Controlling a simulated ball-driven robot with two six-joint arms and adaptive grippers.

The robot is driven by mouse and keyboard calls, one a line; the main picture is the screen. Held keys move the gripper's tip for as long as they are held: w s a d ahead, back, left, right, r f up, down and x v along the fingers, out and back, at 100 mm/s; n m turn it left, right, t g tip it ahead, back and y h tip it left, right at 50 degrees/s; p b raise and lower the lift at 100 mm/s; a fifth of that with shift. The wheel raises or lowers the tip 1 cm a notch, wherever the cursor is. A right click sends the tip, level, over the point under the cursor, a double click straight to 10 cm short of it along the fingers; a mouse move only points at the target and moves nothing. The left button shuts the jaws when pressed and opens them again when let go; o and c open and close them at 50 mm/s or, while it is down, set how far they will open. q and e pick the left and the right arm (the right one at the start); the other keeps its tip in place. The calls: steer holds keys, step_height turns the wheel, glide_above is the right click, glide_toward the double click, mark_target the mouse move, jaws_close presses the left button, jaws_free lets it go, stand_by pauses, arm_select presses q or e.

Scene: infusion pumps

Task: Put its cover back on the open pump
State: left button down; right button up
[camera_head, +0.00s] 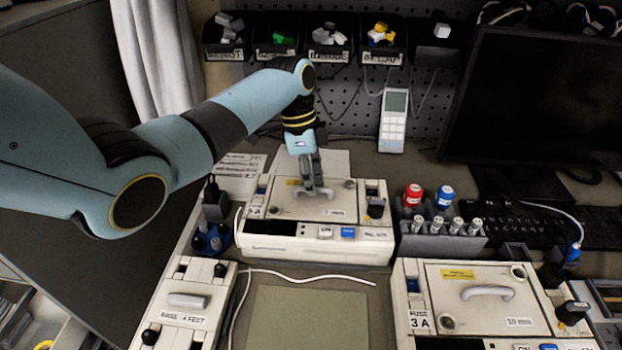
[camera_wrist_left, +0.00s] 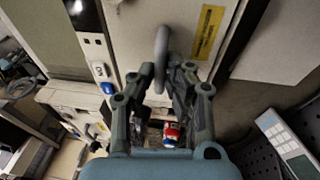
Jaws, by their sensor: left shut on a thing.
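My left gripper (camera_head: 316,186) reaches down over the back pump (camera_head: 318,250) and is shut on the grey handle of a beige cover (camera_head: 288,206). In the left wrist view, the handle (camera_wrist_left: 161,50) stands between the fingertips (camera_wrist_left: 164,76), and the cover (camera_wrist_left: 180,22) bears a yellow label. The cover lies over the top of the back pump; I cannot tell whether it is fully seated or slightly above. My right gripper is not in view.
A covered pump (camera_head: 440,308) stands front right and another unit (camera_head: 170,318) front left. A bare greenish mat (camera_head: 310,318) lies between them. A rack with red and blue caps (camera_head: 440,238) stands right of the back pump. A white cable (camera_head: 300,277) runs along its front.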

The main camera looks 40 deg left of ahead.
arm_select(q)
steer(key=shift+f, duration=0.15)
steer(key=c, duration=1.2)
jaws_free()
steer(key=shift+c, duration=0.2)
steer(key=shift+r+p, duration=0.3)
steer(key=shift+r, duration=0.15)
steer(key=v, duration=0.2)
steer(key=d+p+v, duration=0.1)
steer(key=v, duration=0.2)
steer(key=shift+r, duration=0.6)
steer(key=shift+s, duration=0.1)
